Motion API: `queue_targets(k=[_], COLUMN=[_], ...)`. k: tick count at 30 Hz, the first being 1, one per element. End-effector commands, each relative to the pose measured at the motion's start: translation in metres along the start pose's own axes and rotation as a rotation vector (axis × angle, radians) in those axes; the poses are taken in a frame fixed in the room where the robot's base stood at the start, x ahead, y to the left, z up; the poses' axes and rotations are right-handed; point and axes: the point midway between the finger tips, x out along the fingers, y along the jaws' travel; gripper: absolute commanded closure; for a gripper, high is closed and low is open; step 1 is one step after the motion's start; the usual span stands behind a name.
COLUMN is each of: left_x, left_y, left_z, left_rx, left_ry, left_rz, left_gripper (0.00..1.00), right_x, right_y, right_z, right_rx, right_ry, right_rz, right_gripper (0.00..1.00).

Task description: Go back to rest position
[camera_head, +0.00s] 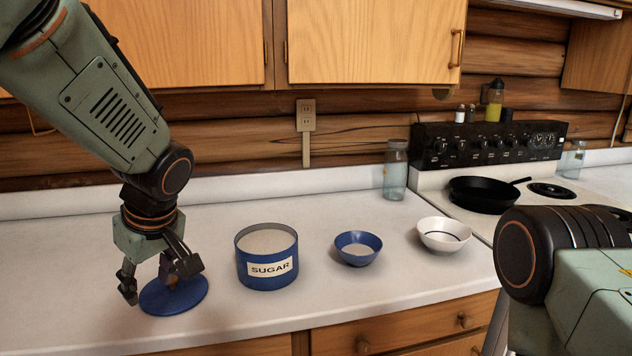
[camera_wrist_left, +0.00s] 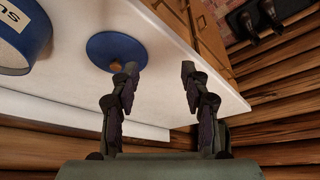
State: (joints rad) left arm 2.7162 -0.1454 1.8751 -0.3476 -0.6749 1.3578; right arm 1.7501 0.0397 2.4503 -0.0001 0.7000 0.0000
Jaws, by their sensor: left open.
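My left gripper (camera_head: 158,282) hangs low over the counter at the left, fingers pointing down, at the blue lid (camera_head: 182,297). In the left wrist view my left gripper (camera_wrist_left: 158,72) is open with nothing between its fingers. The lid (camera_wrist_left: 112,46) lies flat on the counter there, with a small brown knob, just beyond one finger. My right arm (camera_head: 560,270) shows at the lower right in the head view; its gripper is out of view.
Right of the lid stand an open blue sugar canister (camera_head: 266,262), a blue bowl (camera_head: 358,250) with white contents and a white bowl (camera_head: 444,236). A glass jar (camera_head: 395,172) stands by the stove, which holds a black pan (camera_head: 484,196). Cabinets (camera_head: 370,40) hang above the counter (camera_head: 90,250).

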Motion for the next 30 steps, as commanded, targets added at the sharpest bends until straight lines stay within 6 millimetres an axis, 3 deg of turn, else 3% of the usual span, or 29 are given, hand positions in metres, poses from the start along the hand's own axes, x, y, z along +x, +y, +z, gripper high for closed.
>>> queue_targets(k=[10, 14, 17, 20, 23, 30], left_x=[0.014, 0.046, 0.083, 0.123, 0.164, 0.235], left_y=[0.041, 0.045, 0.037, 0.018, -0.015, -0.120], left_z=[0.012, 0.037, 0.066, 0.099, 0.136, 0.221], left_rx=[0.346, 0.527, 0.660, 0.773, 0.866, 0.980], left_ry=[0.042, 0.058, 0.066, 0.068, 0.057, -0.058], left_rz=[0.257, 0.359, 0.418, 0.450, 0.455, 0.375], left_gripper=[0.54, 0.54, 0.54, 0.54, 0.54, 0.54], right_x=[0.001, 0.003, 0.007, 0.011, 0.015, 0.025], right_y=[0.000, 0.000, 0.000, 0.000, 0.000, 0.000], right_z=[0.000, 0.000, 0.000, 0.000, 0.000, 0.000], right_rx=[0.000, 0.000, 0.000, 0.000, 0.000, 0.000], right_ry=[0.001, 0.000, 0.000, 0.000, 0.000, 0.000], right_rz=[0.000, 0.000, 0.000, 0.000, 0.000, 0.000], right_gripper=[0.60, 0.60, 0.60, 0.60, 0.60, 0.60])
